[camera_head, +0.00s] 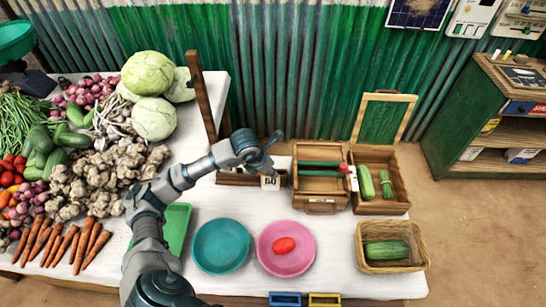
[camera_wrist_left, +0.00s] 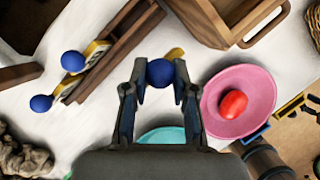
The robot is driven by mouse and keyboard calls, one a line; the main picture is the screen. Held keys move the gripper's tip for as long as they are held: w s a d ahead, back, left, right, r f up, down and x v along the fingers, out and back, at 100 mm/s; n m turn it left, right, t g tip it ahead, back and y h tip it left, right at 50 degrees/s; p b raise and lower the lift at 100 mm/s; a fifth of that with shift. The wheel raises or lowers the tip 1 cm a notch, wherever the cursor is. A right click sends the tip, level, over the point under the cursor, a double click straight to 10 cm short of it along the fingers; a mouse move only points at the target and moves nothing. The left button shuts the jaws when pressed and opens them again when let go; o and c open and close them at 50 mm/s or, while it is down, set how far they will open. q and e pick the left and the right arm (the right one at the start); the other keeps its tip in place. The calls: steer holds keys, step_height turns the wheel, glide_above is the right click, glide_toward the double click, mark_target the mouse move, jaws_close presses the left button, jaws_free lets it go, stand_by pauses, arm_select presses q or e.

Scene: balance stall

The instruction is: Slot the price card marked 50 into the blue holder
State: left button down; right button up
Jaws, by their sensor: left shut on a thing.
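My left gripper (camera_head: 268,170) is above the table by the wooden rack (camera_head: 235,179). In the left wrist view the gripper (camera_wrist_left: 159,82) is shut on the blue ball knob (camera_wrist_left: 159,73) of a price card, whose yellowish edge (camera_wrist_left: 175,53) shows beyond. In the head view a white card (camera_head: 270,182) hangs under the fingers; its number is too small to read surely. Two other blue-knobbed cards (camera_wrist_left: 73,61) (camera_wrist_left: 41,103) are at the rack in the wrist view. The blue holder (camera_head: 285,299) is at the table's front edge, beside the yellow holder (camera_head: 325,299). My right gripper is not in view.
A teal plate (camera_head: 221,236) and a pink plate (camera_head: 272,260) with a red tomato (camera_head: 284,245) lie between rack and holders. Wooden crates (camera_head: 320,190) (camera_head: 393,200) stand right of the gripper. A basket (camera_head: 360,255) is at the right. Vegetables fill the left side.

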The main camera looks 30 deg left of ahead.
arm_select(q)
steer(key=s+d+r+p, duration=0.2)
steer(key=s+r, duration=0.2)
steer(key=s, duration=0.2)
steer(key=shift+s, duration=0.4)
